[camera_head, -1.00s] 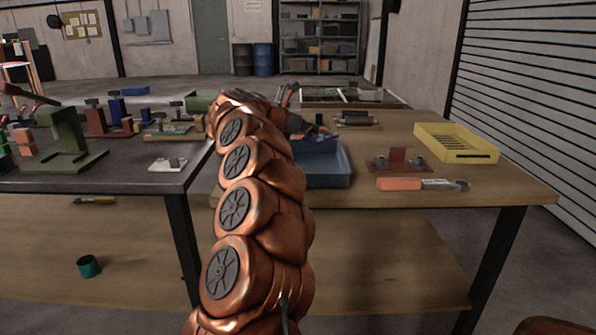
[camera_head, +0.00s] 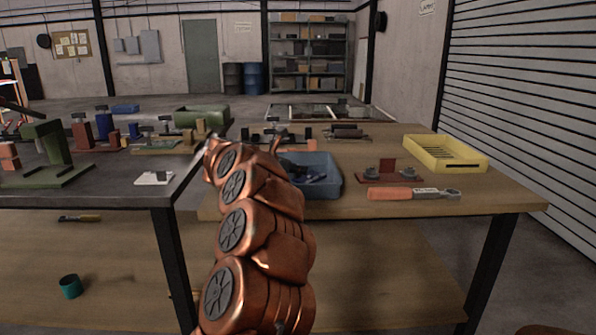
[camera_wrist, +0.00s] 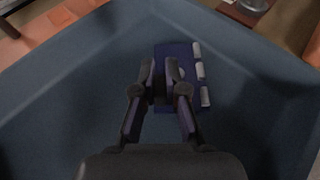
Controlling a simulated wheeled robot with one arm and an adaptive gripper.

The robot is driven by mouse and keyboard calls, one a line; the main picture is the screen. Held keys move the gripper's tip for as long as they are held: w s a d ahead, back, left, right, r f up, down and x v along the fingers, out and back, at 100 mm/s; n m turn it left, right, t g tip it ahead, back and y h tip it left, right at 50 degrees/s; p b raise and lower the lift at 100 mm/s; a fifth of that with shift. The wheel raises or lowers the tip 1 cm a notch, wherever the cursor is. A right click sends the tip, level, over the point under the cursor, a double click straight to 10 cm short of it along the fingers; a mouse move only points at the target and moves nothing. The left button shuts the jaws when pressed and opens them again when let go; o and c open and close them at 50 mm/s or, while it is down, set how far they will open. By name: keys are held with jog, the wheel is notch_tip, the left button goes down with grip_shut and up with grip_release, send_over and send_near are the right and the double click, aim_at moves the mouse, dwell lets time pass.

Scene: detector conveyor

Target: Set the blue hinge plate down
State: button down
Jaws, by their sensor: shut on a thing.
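The blue hinge plate (camera_wrist: 179,58) shows in the wrist view inside the blue tray (camera_wrist: 75,95), with several pale knuckles along its right side. My gripper (camera_wrist: 163,80) is shut on the plate's near left part. The plate is low in the tray; whether it touches the floor cannot be told. In the head view my gripper (camera_head: 308,172) is a dark shape within the blue tray (camera_head: 332,184), and my copper arm hides the tray's left part. The plate cannot be made out there.
A yellow tray (camera_head: 445,153) stands to the right on the wooden table. A red fixture (camera_head: 391,172) and an orange-handled tool (camera_head: 413,194) lie between it and the blue tray. The dark table (camera_head: 100,187) on the left holds several clamps and fixtures.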

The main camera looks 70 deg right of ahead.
jog(key=shift+f, duration=0.1)
jog(key=c, duration=1.2)
grip_release()
jog(key=p+v, duration=0.1)
jog(key=v, duration=1.1)
